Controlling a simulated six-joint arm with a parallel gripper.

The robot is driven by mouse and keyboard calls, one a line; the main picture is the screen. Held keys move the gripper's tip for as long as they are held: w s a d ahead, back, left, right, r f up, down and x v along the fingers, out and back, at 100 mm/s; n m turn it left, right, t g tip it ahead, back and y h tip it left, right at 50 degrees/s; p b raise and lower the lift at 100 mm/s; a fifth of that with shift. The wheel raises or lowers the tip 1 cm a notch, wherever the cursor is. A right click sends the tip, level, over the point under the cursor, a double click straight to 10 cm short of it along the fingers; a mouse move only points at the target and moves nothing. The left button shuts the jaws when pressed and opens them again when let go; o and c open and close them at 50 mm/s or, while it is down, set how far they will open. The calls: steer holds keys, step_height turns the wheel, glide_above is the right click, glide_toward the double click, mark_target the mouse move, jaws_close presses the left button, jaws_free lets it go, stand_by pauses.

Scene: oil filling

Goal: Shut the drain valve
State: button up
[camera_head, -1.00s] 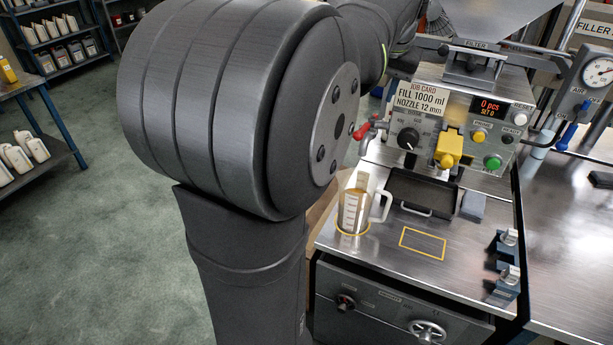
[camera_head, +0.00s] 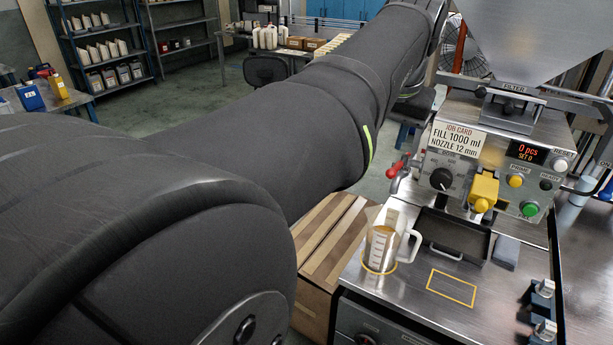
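A small tap with a red handle (camera_head: 396,168) sticks out from the left side of the filling machine; it appears to be the drain valve. I cannot tell from its handle whether it is open or shut. A clear measuring jug (camera_head: 381,248) with a white handle stands upright below and in front of it, inside a yellow ring on the steel top. How much it holds is unclear. My gripper is out of view; my arm reaches from the lower left to the top, behind the machine's left side.
The machine front carries a black dial (camera_head: 441,179), a yellow nozzle part (camera_head: 483,190), buttons and a display reading 0 pcs. A dark tray (camera_head: 455,236) lies below. Two small clamps stand at the right. A steel hopper (camera_head: 535,35) rises above.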

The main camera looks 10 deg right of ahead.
steer(key=s+a+f+n, duration=0.1)
steer(key=s+a+f, duration=0.6)
steer(key=a+f, duration=0.3)
steer(key=shift+s+a+f, duration=0.25)
steer(key=shift+a, duration=0.2)
steer(key=shift+d+r, duration=0.1)
steer(key=c, duration=0.5)
steer(key=shift+m+t+y, duration=0.5)
steer(key=shift+m, duration=0.1)
steer(key=w+d+r, duration=0.1)
steer(key=d, duration=0.3)
steer(key=w+d+r, duration=0.2)
steer(key=d, duration=0.2)
steer(key=w+d+r, duration=0.1)
steer(key=d, duration=0.3)
steer(key=shift+w+r, duration=0.3)
steer(key=shift+w, duration=0.1)
jaws_close()
steer(key=t, duration=0.1)
glide_toward(399, 166)
steer(key=s+d+r, duration=0.2)
steer(key=s+d, duration=0.2)
steer(key=s, duration=0.2)
steer(key=w+a+f, duration=0.2)
steer(key=w+f, duration=0.6)
steer(key=shift+w+a+f+m+t+y, duration=0.15)
steer(key=shift+a+f+m+t+y, duration=0.15)
steer(key=shift+f+y, duration=0.1)
